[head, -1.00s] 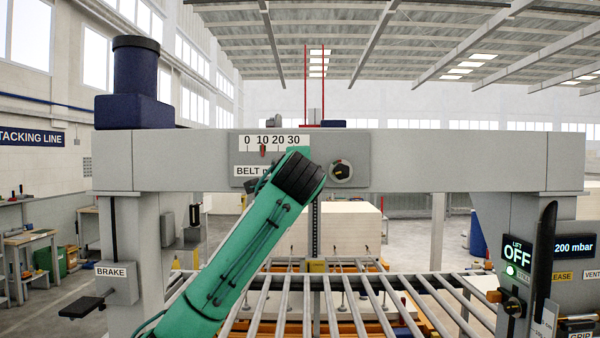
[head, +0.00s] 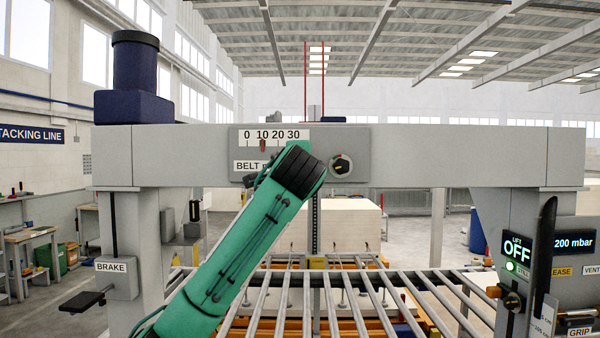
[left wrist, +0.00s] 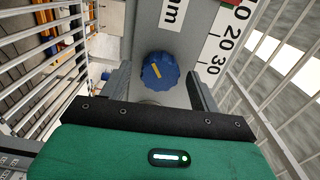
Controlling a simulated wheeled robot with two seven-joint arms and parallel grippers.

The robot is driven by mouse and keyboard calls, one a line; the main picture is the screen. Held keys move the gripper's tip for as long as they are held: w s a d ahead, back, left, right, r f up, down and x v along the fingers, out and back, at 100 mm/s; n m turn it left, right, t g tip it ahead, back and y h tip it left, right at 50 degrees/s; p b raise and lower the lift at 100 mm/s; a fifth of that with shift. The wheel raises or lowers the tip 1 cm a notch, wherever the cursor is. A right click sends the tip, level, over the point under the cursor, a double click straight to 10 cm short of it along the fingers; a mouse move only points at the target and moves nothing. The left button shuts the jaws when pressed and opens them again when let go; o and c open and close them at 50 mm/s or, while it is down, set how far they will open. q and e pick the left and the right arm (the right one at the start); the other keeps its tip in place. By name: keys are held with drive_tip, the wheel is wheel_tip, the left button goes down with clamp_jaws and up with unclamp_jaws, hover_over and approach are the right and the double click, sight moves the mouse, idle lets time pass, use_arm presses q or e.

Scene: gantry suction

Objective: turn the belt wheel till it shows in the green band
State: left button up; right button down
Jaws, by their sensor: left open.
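The belt wheel (left wrist: 160,70) is a blue ribbed knob with a yellow mark in the left wrist view. In the head view I cannot see it; my left gripper seems to cover it. My left gripper (left wrist: 160,85) is open, its two fingers on either side of the wheel, with a gap showing on both sides. In the head view its black end (head: 300,175) stands before the belt panel (head: 355,140). The belt scale (head: 270,135) runs 0 to 30, its red pointer (head: 262,146) near 10. I cannot make out a green band. My right gripper is not in view.
A dark knob (head: 341,166) on a pale disc sits right of my gripper. The panel is on a grey crossbeam (head: 450,155). A brake pedal (head: 82,301) is at left; a lift display (head: 517,252) reads OFF at right. Rollers (head: 330,300) lie below.

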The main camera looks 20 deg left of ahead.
use_arm(q)
drive_tip(key=b+v, duration=0.6)
drive_tip(key=v, duration=0.7)
drive_tip(key=shift+w, duration=0.1)
